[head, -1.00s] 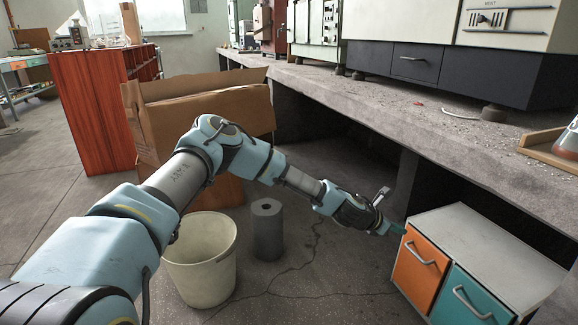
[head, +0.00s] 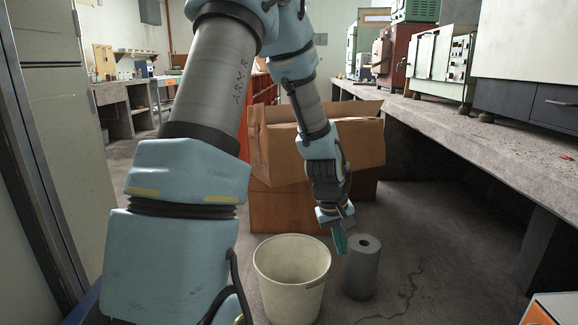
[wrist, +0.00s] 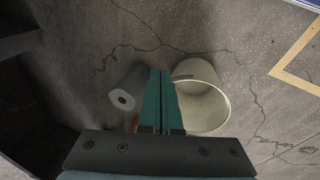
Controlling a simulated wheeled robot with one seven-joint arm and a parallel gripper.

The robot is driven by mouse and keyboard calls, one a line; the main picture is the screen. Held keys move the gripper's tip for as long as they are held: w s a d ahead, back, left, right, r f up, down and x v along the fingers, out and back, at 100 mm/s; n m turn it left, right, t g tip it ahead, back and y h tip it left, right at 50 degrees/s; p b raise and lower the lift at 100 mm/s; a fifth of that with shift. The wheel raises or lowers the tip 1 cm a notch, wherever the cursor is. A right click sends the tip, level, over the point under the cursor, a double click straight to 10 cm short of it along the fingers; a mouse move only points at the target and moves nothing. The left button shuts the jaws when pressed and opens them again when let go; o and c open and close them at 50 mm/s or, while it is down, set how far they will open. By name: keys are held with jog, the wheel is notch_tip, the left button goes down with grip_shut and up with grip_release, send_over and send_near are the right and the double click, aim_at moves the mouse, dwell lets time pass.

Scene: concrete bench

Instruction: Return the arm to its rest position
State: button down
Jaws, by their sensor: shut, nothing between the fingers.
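My gripper (head: 340,240) hangs at the end of my folded arm, pointing down, in the middle of the head view. Its teal fingers are shut together with nothing between them, as the wrist view (wrist: 160,98) shows. In the head view it hangs above and behind the gap between a cream bucket (head: 292,290) and a grey cylinder (head: 362,272). In the wrist view the bucket (wrist: 203,100) is right of the fingers and the cylinder (wrist: 128,92) left. My upper arm covers much of the left half of the head view.
A cardboard box (head: 355,140) stands behind my gripper on a brown base. A concrete bench (head: 470,135) with instruments runs along the right. A tall grey cabinet (head: 50,130) stands close at the left. Cracked floor lies between.

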jog(key=s+a+r+m+y+p, duration=0.1)
jog(key=s+a+r, duration=0.2)
jog(key=a, duration=0.4)
jog(key=s+a+r+m+y, duration=0.1)
jog(key=s+a+r, duration=0.25)
jog(key=a, duration=0.35)
jog(key=s+a+r+m+p, duration=0.1)
jog(key=s+a+r, duration=0.15)
jog(key=a, duration=0.35)
notch_tip(320, 180, up, 32)
jog(key=p, duration=3.1)
jog(key=shift+w+r, duration=0.2)
jog(key=shift+w, duration=0.2)
jog(key=shift+a, duration=0.1)
